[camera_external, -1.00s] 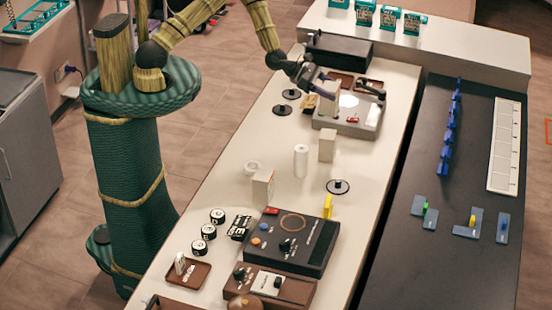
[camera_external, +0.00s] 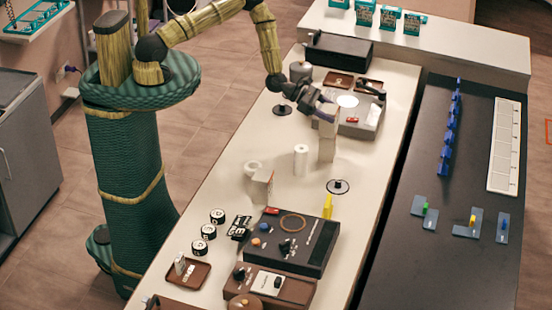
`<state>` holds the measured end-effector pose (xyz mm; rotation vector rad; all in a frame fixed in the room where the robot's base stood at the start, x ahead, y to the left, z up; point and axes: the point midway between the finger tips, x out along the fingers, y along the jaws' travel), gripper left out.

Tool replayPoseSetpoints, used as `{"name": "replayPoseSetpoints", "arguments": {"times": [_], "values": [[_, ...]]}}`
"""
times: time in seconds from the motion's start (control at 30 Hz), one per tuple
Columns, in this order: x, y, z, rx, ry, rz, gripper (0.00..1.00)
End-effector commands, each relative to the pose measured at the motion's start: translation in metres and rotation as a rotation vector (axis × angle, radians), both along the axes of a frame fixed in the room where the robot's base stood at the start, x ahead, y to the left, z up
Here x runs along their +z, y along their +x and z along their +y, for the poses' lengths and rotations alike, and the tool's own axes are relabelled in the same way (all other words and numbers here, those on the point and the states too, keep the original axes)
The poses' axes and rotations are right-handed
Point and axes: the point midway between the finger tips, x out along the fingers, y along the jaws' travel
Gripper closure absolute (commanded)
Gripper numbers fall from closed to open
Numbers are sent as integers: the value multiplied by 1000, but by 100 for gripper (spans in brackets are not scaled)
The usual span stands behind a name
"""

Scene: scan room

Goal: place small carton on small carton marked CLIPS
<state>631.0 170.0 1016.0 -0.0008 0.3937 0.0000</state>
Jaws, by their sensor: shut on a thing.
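My gripper (camera_external: 322,108) is shut on a small pale carton (camera_external: 327,126). The held carton is upright, directly above another small pale carton (camera_external: 326,150) that stands on the white table. Their edges meet in the picture; I cannot tell whether they touch or a small gap is left. A further small pale carton (camera_external: 262,188) with a faint reddish mark stands nearer the front left of the table. No CLIPS lettering is readable on any carton from here.
A white roll (camera_external: 301,160) stands close left of the lower carton, and a black disc (camera_external: 338,187) lies in front. A grey device (camera_external: 352,128) is behind it. A black console (camera_external: 296,247) and a yellow piece (camera_external: 328,206) are nearer the front. A dark counter (camera_external: 400,265) runs along the right.

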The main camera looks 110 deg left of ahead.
Motion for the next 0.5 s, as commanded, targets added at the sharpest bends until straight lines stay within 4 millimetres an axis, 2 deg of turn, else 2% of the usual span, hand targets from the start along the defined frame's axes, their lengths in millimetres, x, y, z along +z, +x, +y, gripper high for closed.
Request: {"name": "replayPoseSetpoints", "arguments": {"times": [0.43,0.47,0.5], "values": [[-10,0,0,0,0,-2,65],[-9,0,0,0,0,-1,37],[-8,0,0,0,1,-1,29]]}}
